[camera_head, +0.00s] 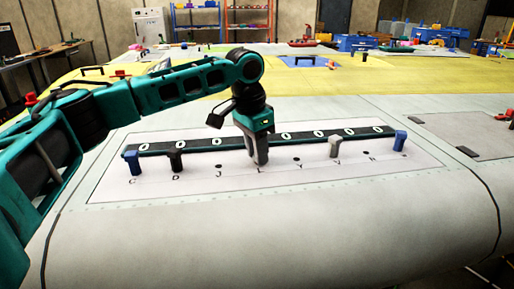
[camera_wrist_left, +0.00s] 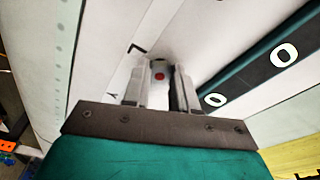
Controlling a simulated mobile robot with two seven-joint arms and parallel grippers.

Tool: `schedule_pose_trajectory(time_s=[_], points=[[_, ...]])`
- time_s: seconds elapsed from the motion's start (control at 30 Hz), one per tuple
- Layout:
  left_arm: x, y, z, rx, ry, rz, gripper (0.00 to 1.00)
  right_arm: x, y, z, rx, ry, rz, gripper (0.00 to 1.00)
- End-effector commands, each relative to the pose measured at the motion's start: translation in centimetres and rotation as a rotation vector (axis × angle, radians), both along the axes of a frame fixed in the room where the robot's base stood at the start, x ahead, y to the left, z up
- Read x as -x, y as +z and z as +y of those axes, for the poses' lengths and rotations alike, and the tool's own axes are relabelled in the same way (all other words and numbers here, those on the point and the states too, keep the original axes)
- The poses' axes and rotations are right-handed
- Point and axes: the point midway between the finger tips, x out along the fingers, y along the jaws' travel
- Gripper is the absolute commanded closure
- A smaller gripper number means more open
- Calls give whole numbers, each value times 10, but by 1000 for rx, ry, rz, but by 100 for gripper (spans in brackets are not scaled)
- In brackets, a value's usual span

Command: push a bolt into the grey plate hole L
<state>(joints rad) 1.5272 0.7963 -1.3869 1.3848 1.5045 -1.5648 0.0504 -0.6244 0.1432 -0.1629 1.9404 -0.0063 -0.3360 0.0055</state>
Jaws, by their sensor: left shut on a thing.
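My left gripper (camera_head: 258,162) points down at the light grey plate (camera_head: 200,186), at the marked row between the open holes by J and Y. In the left wrist view its two fingers (camera_wrist_left: 164,88) are shut on a pale grey bolt (camera_wrist_left: 158,72) with a red dot. A letter that looks like L (camera_wrist_left: 137,48) is printed beside the bolt. The fingers hide hole L and the bolt's lower end, so I cannot tell how deep it sits. My right gripper is not in view.
Blue bolts stand at the row's left end (camera_head: 131,161) and right end (camera_head: 400,140). A black bolt (camera_head: 175,160) stands by D and a grey bolt (camera_head: 335,147) right of Y. A dark strip (camera_head: 215,142) with white rings runs behind the row. The plate's front is clear.

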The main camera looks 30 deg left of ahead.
Motion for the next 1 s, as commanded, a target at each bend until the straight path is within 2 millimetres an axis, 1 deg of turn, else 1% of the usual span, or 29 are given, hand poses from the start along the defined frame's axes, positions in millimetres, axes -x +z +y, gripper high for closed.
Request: schedule_pose_trajectory(time_s=[0.03,0.07,0.33,0.57,0.67,0.77,0.87,1.0], points=[[0,0,0,0,0,0,72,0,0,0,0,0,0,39],[0,0,0,0,0,0,69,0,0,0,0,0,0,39],[0,0,0,0,0,0,44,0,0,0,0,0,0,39],[0,0,0,0,0,0,43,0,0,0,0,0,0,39],[0,5,0,1,0,-1,43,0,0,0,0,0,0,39],[2,18,1,1,0,-3,43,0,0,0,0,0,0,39],[4,38,3,2,0,-5,43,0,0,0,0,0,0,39],[8,70,5,2,0,-5,43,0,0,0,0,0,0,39]])
